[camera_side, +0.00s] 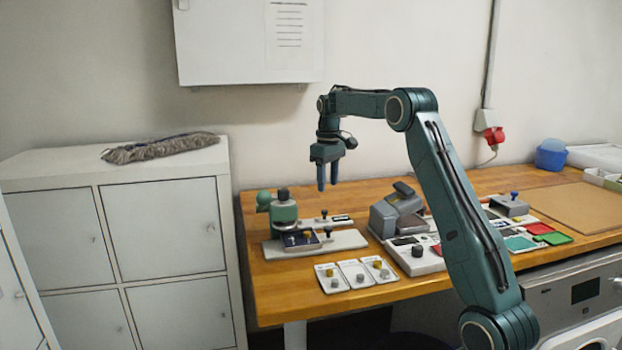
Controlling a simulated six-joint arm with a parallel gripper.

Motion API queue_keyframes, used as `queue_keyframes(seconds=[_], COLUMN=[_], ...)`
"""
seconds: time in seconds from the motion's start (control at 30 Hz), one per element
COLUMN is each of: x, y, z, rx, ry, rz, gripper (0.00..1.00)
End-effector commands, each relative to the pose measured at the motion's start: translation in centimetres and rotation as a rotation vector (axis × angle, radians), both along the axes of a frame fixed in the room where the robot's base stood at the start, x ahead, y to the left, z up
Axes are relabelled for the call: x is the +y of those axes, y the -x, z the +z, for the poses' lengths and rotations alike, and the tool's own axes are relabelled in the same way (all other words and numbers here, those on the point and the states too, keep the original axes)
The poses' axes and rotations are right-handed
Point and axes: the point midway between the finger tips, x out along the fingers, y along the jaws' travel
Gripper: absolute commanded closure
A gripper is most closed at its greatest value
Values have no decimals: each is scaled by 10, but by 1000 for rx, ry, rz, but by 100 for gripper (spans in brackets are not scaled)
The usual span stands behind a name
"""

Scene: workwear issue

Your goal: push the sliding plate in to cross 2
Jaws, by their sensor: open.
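My gripper (328,187) hangs above the wooden table with its two blue fingers pointing down, open and empty. Below it and to the left stands a green press-like device (284,212) with a dark knob on top, on a pale base plate (347,240). A small dark plate (301,241) with a yellowish piece on it sits at the front of this device; it looks like the sliding plate. My gripper is well above it and apart from it. The cross marks are too small to make out.
Three white cards (357,274) with small knobs lie in front of the device. A grey machine (397,211) and a panel with a dark knob (421,256) stand to the right. Colored pads (539,229) lie farther right. The table's front left (280,288) is bare.

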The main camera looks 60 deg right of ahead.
Motion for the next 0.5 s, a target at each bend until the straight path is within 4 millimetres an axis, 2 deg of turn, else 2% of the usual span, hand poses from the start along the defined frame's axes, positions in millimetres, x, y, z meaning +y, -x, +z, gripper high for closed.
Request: queue_keyframes(seconds=[0.5], x=[-1], y=[1], z=[0], rx=[0], ry=[-1], rz=[-684], gripper=[53])
